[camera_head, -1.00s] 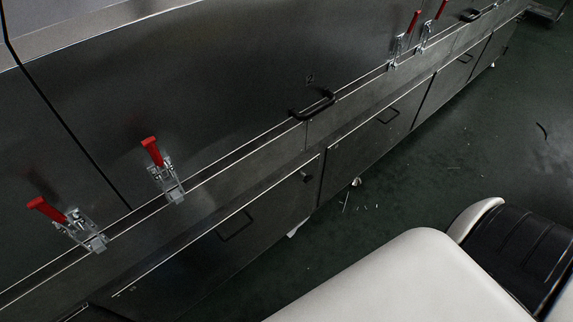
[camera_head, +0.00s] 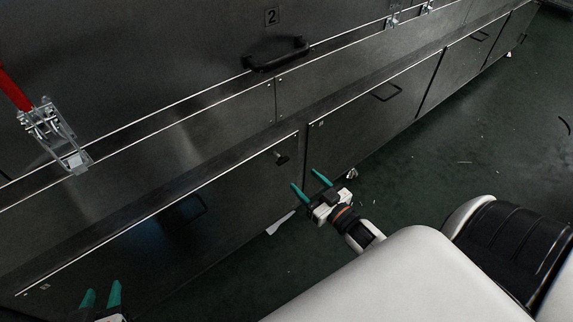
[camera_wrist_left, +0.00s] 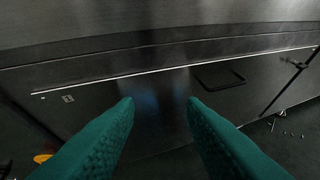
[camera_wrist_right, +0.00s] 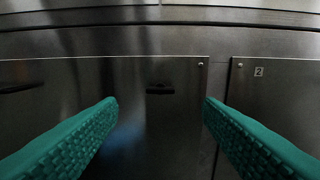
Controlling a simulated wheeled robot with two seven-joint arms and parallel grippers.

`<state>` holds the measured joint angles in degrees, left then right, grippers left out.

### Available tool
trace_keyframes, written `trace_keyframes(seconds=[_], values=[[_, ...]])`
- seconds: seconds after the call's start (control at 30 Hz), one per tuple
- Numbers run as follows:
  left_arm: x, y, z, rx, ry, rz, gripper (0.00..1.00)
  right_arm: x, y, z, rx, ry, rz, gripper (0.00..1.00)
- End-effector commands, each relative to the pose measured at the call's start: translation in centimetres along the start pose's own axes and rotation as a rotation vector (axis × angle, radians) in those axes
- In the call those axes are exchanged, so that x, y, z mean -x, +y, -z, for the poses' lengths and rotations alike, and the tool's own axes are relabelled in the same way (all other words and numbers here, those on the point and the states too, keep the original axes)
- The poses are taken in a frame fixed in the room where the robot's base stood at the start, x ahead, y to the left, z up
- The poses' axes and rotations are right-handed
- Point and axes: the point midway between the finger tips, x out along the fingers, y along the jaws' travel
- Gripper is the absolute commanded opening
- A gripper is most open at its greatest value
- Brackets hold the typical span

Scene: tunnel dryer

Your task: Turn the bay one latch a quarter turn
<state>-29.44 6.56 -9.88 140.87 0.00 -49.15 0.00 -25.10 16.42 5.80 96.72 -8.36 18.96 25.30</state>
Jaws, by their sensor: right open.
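The bay one latch (camera_head: 283,158) is a small dark knob near the upper right corner of the lower steel door (camera_head: 150,255). In the right wrist view the latch (camera_wrist_right: 160,88) appears between the fingers, as a dark horizontal bar ahead of them. The left wrist view shows the latch (camera_wrist_left: 297,64) at the right edge and a small "1" label (camera_wrist_left: 68,98) on the door. My right gripper (camera_head: 306,180) is open and empty, in front of the door, just right of and below the latch in the head view. My left gripper (camera_head: 101,293) is open and empty at the lower left.
The door has a recessed black handle (camera_wrist_left: 218,77). The bay two door (camera_wrist_right: 275,115) adjoins on the right. Above are a black bar handle (camera_head: 276,56) and a red-levered clamp (camera_head: 52,132).

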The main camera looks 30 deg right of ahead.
Motion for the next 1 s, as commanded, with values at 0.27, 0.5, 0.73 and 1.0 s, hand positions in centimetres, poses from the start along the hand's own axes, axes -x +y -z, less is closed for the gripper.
trace_keyframes(seconds=[0.27, 0.5, 0.73, 1.0], values=[[-0.4, -0.7, -4.6, 0.001, -0.294, 0.017, 0.36, -5.7, 0.0, 0.2, 0.001, -0.001, 0.001, 0.60], [0.3, -1.1, -7.4, 0.003, -0.470, 0.028, 0.36, -8.6, 0.0, 0.2, 0.002, 0.000, 0.000, 0.60], [0.6, -1.3, -8.2, 0.004, -0.521, 0.031, 0.36, -9.3, 0.0, 0.1, 0.001, 0.003, 0.001, 0.60], [0.6, -1.3, -8.2, 0.004, -0.521, 0.031, 0.36, -9.3, 0.0, 0.1, 0.001, 0.003, 0.001, 0.49]])
